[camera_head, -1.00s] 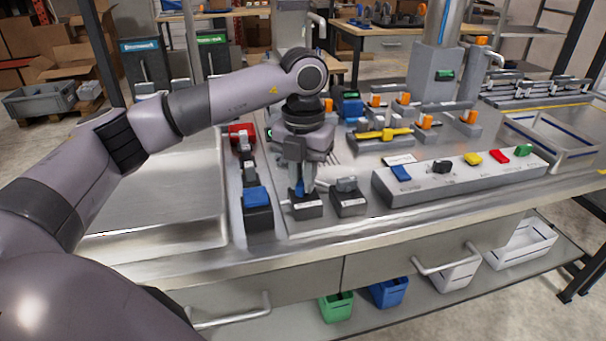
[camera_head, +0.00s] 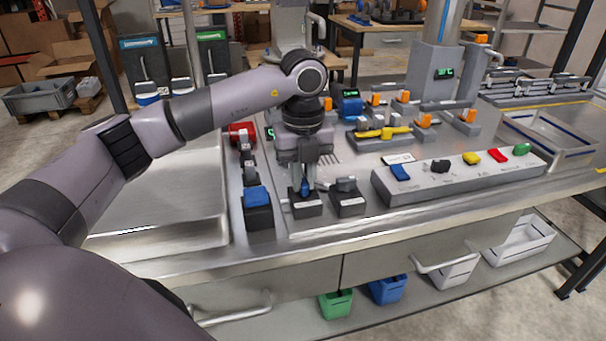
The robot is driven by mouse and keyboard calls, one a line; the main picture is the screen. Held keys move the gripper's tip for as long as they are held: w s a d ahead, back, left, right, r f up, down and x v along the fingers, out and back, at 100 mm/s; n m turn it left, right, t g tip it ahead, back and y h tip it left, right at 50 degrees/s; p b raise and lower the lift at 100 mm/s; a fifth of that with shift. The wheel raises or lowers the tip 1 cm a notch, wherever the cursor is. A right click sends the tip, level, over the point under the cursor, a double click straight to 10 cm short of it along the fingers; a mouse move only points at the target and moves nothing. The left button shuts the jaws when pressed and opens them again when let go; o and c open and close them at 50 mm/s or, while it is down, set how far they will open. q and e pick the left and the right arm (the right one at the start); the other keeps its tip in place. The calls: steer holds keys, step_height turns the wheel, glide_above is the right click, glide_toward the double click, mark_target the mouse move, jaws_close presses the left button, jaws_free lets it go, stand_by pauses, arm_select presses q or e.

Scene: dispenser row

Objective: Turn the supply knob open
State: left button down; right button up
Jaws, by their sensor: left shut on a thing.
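My right gripper is not in view.
A blue-topped unit (camera_head: 257,196) stands close on the left. A grey strip with coloured knobs (camera_head: 455,175) lies further right. A steel tray (camera_head: 160,205) lies left.

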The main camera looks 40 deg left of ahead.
mark_target(303, 180)
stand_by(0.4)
arm_select(q)
steer(key=c, duration=1.1)
jaws_free()
steer(key=shift+r, duration=3.65)
steer(key=shift+f, duration=0.1)
